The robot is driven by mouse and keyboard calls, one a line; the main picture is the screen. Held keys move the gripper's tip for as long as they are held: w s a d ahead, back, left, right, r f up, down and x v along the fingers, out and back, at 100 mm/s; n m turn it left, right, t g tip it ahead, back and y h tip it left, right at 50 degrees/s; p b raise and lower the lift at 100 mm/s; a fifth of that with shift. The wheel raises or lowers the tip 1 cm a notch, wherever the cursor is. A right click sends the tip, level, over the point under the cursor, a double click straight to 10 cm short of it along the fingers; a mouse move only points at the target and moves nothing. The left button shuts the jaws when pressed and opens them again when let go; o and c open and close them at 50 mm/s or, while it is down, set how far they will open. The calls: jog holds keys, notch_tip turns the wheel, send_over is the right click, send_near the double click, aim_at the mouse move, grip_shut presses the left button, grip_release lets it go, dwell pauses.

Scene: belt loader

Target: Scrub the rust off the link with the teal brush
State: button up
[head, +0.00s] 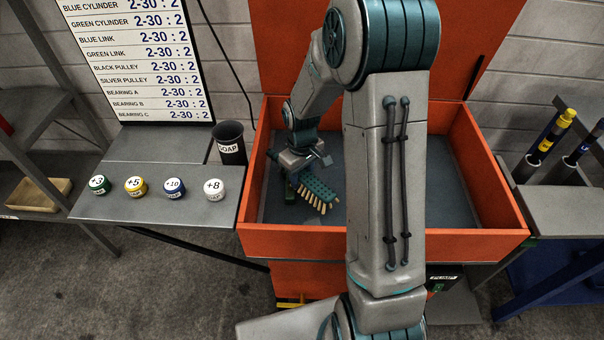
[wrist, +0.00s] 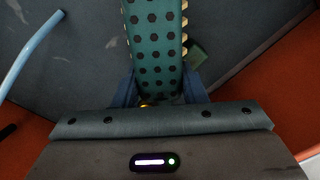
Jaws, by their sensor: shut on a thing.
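The teal brush (head: 317,188) has a dotted back and pale bristles. My gripper (head: 301,163) is shut on it inside the orange bin (head: 370,238), in the bin's left part. In the wrist view the brush (wrist: 155,45) stretches away from between the fingers of my gripper (wrist: 165,92), bristles showing along its right edge. A small green piece (head: 290,196), perhaps the link, lies beside and partly under the brush on the bin's floor. It also shows in the wrist view (wrist: 197,52), mostly hidden by the brush. I cannot tell whether bristles touch it, and I see no clear rust.
A light blue tube (wrist: 30,52) lies in the bin in the wrist view.

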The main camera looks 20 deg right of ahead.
jog(key=shift+f+b, duration=0.5)
jog(key=shift+f, duration=0.25)
